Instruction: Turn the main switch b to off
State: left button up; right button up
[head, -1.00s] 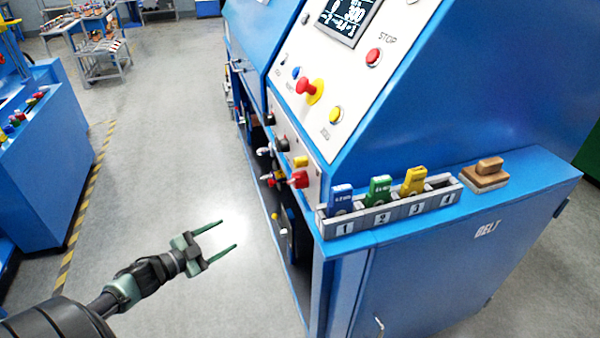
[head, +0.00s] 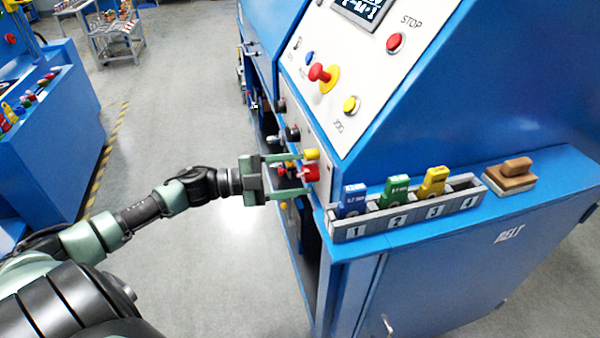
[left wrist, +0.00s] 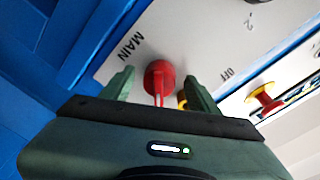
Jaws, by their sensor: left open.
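The red main switch (left wrist: 159,78) sits on a pale panel with the word MAIN on one side and OFF on the other in the left wrist view. In the head view the red switch (head: 311,173) is on the side panel of the blue machine, just below a yellow knob (head: 312,154). My left gripper (head: 306,175) is open, its fingers on either side of the red switch. In the left wrist view the switch shows between the fingers (left wrist: 160,86), with gaps visible at both sides. I cannot tell whether a finger touches it. My right gripper is not in view.
A red mushroom button (head: 320,73) and a yellow button (head: 351,104) are on the sloped console above. A grey numbered rack (head: 406,218) with coloured tags stands on the ledge at right. Open floor lies left.

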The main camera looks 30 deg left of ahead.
pick_arm(q)
jog(key=shift+w+d, duration=0.2)
grip_shut()
dwell(0.3)
